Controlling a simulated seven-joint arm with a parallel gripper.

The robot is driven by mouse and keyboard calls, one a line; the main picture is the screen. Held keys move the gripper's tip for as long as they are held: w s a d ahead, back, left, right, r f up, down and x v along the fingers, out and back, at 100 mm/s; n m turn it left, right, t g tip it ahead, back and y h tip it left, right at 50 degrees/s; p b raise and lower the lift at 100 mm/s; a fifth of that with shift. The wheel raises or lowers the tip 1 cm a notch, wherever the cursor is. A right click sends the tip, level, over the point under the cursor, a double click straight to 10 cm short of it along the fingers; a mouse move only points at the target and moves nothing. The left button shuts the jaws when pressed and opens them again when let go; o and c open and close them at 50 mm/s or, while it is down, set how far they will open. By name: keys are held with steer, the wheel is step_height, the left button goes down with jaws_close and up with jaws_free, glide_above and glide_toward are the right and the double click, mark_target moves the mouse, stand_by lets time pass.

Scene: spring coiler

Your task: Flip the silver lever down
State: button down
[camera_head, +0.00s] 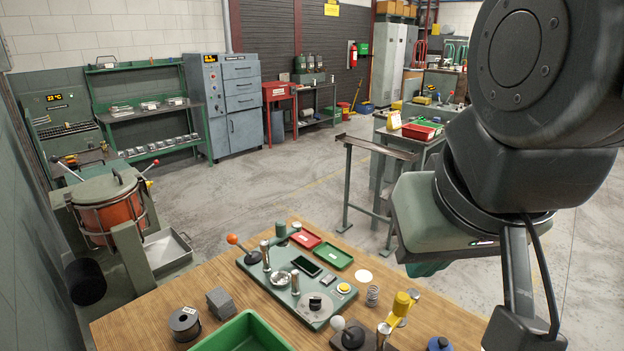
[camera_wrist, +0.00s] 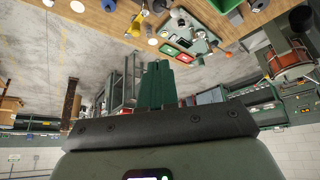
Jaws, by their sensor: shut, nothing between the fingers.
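A green coiler plate (camera_head: 262,279) lies on the wooden table, with an orange ball-ended lever (camera_head: 240,244) at its left corner. Two upright silver posts stand on it, one at the back (camera_head: 265,253) and one nearer the front (camera_head: 295,283). I cannot tell for sure which part is the silver lever. The plate also shows small in the wrist view (camera_wrist: 200,45). My gripper (camera_wrist: 157,65) is shut and empty, its green fingers together. In the head view its fingers (camera_head: 429,268) hang beyond the table's back right edge, well right of the plate.
The wooden table (camera_head: 150,315) also holds a green bin (camera_head: 243,335), a dark wire spool (camera_head: 184,322), a grey block (camera_head: 220,302), a spring (camera_head: 372,295), a white-balled part (camera_head: 338,323) and a yellow-topped part (camera_head: 401,303). A narrow metal stand (camera_head: 375,147) is behind my gripper.

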steer(key=w+a+f+n+h, duration=0.2)
steer(key=a+f+n+h, duration=0.1)
steer(key=a+f+n, duration=0.3)
steer(key=w+a+f+n+t+h, duration=0.1)
steer(key=w+a+f+n+h, duration=0.1)
steer(key=a+f+n+h, duration=0.2)
steer(key=w+a+f+n+t+h, duration=0.1)
steer(key=w+a+f+n+h, duration=0.2)
steer(key=a+f+n, duration=0.6)
step_height(320, 180, down, 10)
steer(key=n, duration=0.5)
steer(key=shift+a+f, duration=0.2)
steer(key=shift+a, duration=0.15)
steer(key=d+r+x, duration=0.1)
steer(key=r+x, duration=0.1)
steer(key=x, duration=1.1)
steer(key=shift+w+r, duration=0.2)
steer(key=shift+r, duration=0.15)
steer(key=shift+d, duration=0.15)
